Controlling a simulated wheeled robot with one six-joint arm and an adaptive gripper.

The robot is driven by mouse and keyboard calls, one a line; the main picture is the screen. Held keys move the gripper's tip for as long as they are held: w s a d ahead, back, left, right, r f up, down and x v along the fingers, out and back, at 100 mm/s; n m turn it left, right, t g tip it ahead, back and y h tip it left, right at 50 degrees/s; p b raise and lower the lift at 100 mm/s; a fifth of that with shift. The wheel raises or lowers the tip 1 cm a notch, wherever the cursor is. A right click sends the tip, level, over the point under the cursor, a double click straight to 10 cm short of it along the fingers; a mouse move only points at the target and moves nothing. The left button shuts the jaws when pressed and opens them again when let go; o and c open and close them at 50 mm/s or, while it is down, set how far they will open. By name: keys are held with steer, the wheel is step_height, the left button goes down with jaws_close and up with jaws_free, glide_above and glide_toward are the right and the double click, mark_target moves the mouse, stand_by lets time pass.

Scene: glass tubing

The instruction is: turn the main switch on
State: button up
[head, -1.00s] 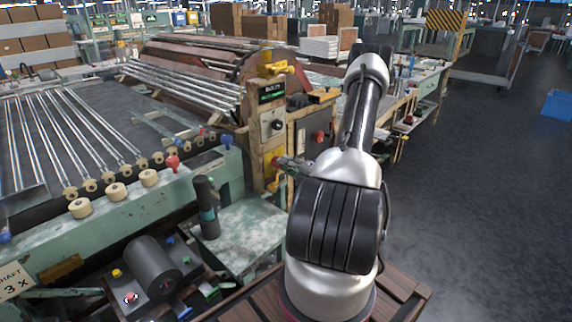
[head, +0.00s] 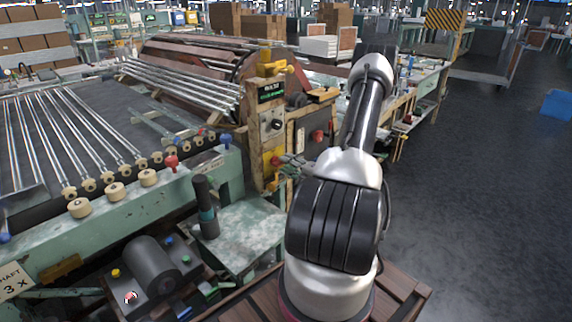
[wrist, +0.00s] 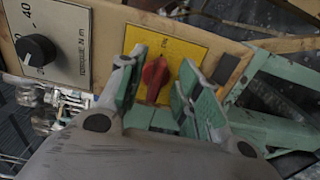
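The main switch looks to be the red knob (wrist: 155,80) on a yellow plate (wrist: 182,56) in the wrist view. Its raised grip points nearly up in the picture; the small lettering on the plate is hard to read. My gripper (wrist: 157,72) is open, with one green-padded finger on each side of the knob and gaps showing on both sides. I cannot tell how deep the knob sits between the fingers. In the head view my gripper (head: 289,160) is beside the red knob (head: 275,161) on the machine's upright panel.
A black dial (wrist: 36,50) on a pale scale plate is left of the switch. In the head view a small display (head: 271,91) is above, and a panel with another red knob (head: 318,136) stands to the right. Glass tubes (head: 75,130) lie on the left.

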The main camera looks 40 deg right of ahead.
steer(key=s+d, duration=0.1)
steer(key=s, duration=0.9)
steer(key=shift+s+d, duration=0.2)
steer(key=shift+s, duration=0.05)
